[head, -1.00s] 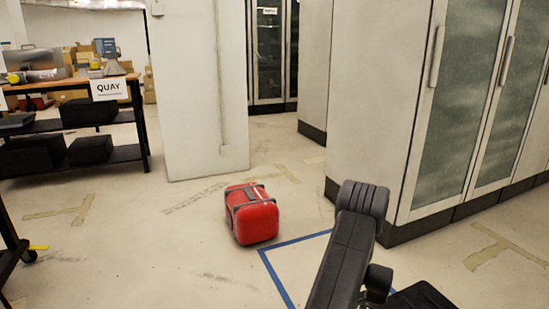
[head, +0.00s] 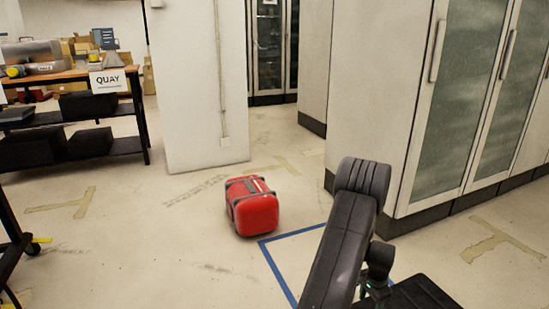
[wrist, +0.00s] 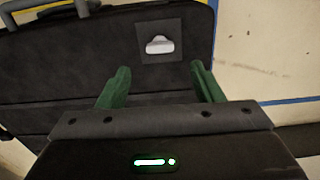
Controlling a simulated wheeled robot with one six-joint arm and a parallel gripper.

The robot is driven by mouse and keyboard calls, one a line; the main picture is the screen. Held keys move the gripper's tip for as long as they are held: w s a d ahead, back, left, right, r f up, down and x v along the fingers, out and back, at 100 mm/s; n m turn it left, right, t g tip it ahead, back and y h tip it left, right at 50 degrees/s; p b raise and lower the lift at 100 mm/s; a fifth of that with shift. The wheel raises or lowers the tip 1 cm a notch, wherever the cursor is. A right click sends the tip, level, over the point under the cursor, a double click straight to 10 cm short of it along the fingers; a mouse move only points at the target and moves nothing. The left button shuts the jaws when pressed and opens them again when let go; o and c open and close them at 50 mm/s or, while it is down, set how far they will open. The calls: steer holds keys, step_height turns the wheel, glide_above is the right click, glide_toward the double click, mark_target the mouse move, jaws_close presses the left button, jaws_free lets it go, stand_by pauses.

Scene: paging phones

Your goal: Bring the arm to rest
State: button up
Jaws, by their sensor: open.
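My gripper (wrist: 160,68) shows in the wrist view with its two green fingers well apart. It is open, and nothing is between the fingers. Behind the fingers is a dark panel with a white fitting (wrist: 158,45); I cannot tell how far away it is. In the head view my black arm rises from the bottom edge to a bent joint at the right of centre. My gripper itself is not visible there.
A red case (head: 252,206) stands on the floor beside a blue tape outline (head: 275,268). Glass-door cabinets (head: 455,110) stand at right. A pillar (head: 200,90) and a shelf table with a QUAY sign (head: 107,80) are at left. Floor between is open.

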step_height(320, 180, down, 8)
steer(key=shift+r+b, duration=0.2)
steer(key=shift+b, duration=0.9)
steer(key=shift+f+n, duration=0.1)
steer(key=shift+n, duration=0.2)
steer(key=n+p, duration=0.1)
steer(key=n, duration=0.2)
steer(key=shift+n, duration=0.4)
steer(key=n+p, duration=0.1)
steer(key=n, duration=0.3)
steer(key=shift+n, duration=0.4)
steer(key=n+p, duration=0.1)
steer(key=n, duration=0.4)
steer(key=shift+p, duration=0.35)
steer(key=shift+n+p, duration=0.7)
steer(key=shift+n, duration=1.3)
